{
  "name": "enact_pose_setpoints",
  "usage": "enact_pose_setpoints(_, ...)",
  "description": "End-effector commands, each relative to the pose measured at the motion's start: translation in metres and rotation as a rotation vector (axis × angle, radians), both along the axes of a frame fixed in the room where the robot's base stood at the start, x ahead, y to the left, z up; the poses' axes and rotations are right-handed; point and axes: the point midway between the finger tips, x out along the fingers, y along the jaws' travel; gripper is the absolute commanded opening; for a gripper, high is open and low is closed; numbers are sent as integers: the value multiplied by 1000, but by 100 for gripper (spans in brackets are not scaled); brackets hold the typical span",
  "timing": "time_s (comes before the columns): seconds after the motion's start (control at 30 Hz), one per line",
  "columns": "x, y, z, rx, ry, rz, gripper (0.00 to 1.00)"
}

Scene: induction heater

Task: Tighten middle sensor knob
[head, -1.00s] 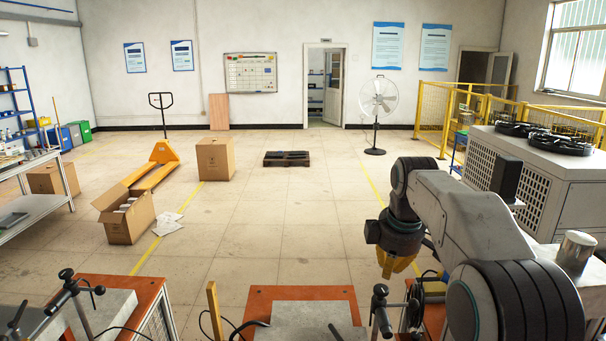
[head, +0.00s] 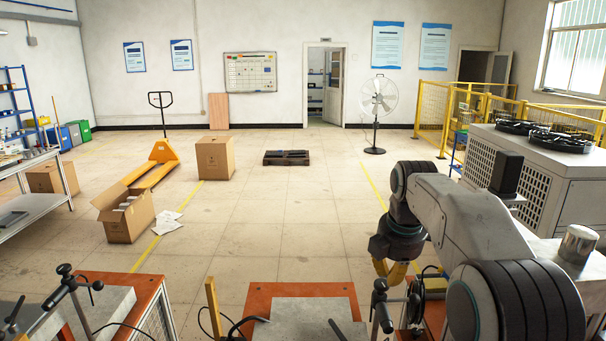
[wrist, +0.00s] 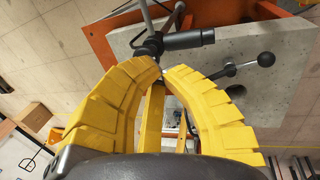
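A sensor stand (head: 380,295) with a black clamp head stands beside the middle bench, just below and left of my gripper in the head view. In the wrist view its black cylindrical body (wrist: 188,39) lies just beyond my fingertips. A lever with a black ball knob (wrist: 266,59) reaches right over the grey block. My gripper (head: 392,273) has two yellow fingers. In the wrist view the fingers (wrist: 167,69) bow outward, with a narrow gap between the tips and no object seen gripped. Whether a tip touches the stand cannot be told.
The middle bench has an orange top (head: 262,291) and a grey block (head: 310,318). Another stand (head: 66,280) is at the left bench. A metal canister (head: 578,243) and a large white unit (head: 575,190) are at the right. The floor beyond the benches has free room.

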Motion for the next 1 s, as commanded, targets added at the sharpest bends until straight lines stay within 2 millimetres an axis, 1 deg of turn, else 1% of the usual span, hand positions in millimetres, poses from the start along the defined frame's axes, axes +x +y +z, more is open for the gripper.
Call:
enact_pose_setpoints(0.03,0,0,-10,0,0,0,0)
enact_pose_setpoints(0.1,0,0,-17,0,-1,-1,0)
enact_pose_setpoints(0.3,0,0,-36,0,0,-1,0)
enact_pose_setpoints(0.43,0,0,-45,0,0,-1,0)
enact_pose_setpoints(0.6,0,0,-49,0,-1,-1,0)
enact_pose_setpoints(1.0,0,0,-48,0,0,-1,0)
